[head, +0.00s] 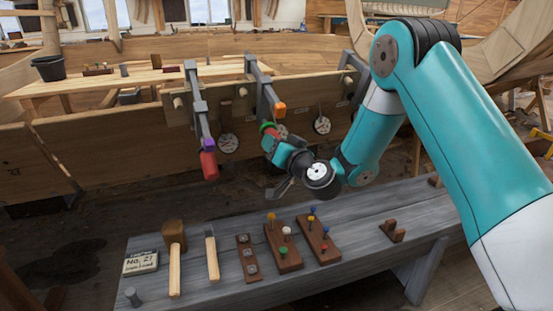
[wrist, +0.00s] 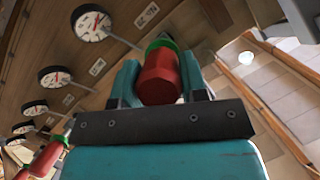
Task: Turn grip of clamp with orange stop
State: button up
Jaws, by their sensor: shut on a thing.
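The clamp with the orange stop (head: 280,108) hangs in the middle of the hull planking, its grey bar (head: 263,85) slanting down toward me. Just below the stop is a red grip with a green collar (head: 266,127). My gripper (head: 273,136) is at this grip, reaching in from the lower right. In the wrist view, the red grip (wrist: 159,77) sits between the two teal fingers of my gripper (wrist: 160,82), which are shut on it. The green collar shows just beyond. Its turn angle cannot be told.
A clamp with a purple stop (head: 208,143) and red grip (head: 208,165) hangs to the left. Another clamp (head: 352,62) is partly behind my arm. Round dials (head: 322,125) line the planking. Below, a grey bench (head: 350,222) holds a mallet (head: 174,250), a chisel and peg blocks.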

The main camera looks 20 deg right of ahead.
jog(key=shift+f+m+y+b, duration=0.1)
jog(key=shift+m+y+b, duration=0.4)
jog(key=shift+b, duration=0.6)
jog(key=o, duration=0.9)
